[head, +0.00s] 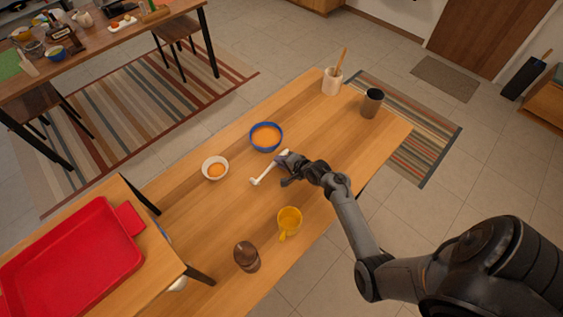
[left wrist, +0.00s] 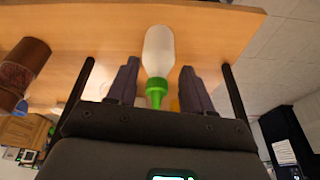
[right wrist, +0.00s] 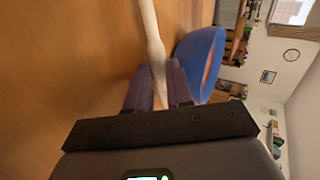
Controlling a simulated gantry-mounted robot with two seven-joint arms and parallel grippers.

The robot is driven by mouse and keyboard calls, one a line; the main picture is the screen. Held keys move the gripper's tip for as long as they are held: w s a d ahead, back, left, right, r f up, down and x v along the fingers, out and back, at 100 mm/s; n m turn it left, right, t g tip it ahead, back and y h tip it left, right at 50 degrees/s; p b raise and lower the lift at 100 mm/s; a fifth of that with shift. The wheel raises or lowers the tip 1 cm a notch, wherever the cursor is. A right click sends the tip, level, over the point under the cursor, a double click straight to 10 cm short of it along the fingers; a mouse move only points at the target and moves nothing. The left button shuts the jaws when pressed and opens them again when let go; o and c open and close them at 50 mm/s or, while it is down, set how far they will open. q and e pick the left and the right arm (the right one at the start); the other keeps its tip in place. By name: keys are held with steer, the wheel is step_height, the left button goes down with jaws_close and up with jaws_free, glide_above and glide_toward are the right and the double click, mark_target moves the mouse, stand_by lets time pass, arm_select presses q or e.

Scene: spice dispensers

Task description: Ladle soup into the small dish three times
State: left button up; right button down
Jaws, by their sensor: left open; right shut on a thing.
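A blue bowl (head: 266,149) of orange soup stands on the wooden table. The small white dish (head: 206,175) stands left of it with some orange soup inside. My right gripper (head: 283,166) is shut on the handle of a white ladle (head: 265,173), just below the blue bowl in the head view. The ladle's head points down-left, outside both vessels; its contents are too small to tell. In the right wrist view the handle (right wrist: 149,30) runs between the fingers, beside the blue bowl (right wrist: 193,60). My left gripper (left wrist: 160,72) is open and shows only in its wrist view.
A white bottle with a green cap (left wrist: 158,55) shows beyond the left fingers. A red tray (head: 70,265) lies at left.

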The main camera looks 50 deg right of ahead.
steer(key=c, duration=1)
jaws_free()
steer(key=shift+o, duration=0.3)
steer(key=shift+s+f, duration=0.1)
steer(key=shift+f, duration=0.1)
steer(key=shift+s+r, duration=0.1)
steer(key=v, duration=1)
steer(key=shift+r, duration=0.35)
steer(key=s+a+r+n+g, duration=0.3)
steer(key=s+a+r+n, duration=0.1)
steer(key=s+a+n, duration=0.5)
steer(key=s+a+r+n+g+p, duration=0.1)
steer(key=s+a+r+n+g, duration=0.2)
steer(key=s+a+n, duration=0.6)
steer(key=shift+a+r+n+g, duration=0.45)
steer(key=shift+a+g, duration=0.35)
steer(key=shift+a, duration=0.2)
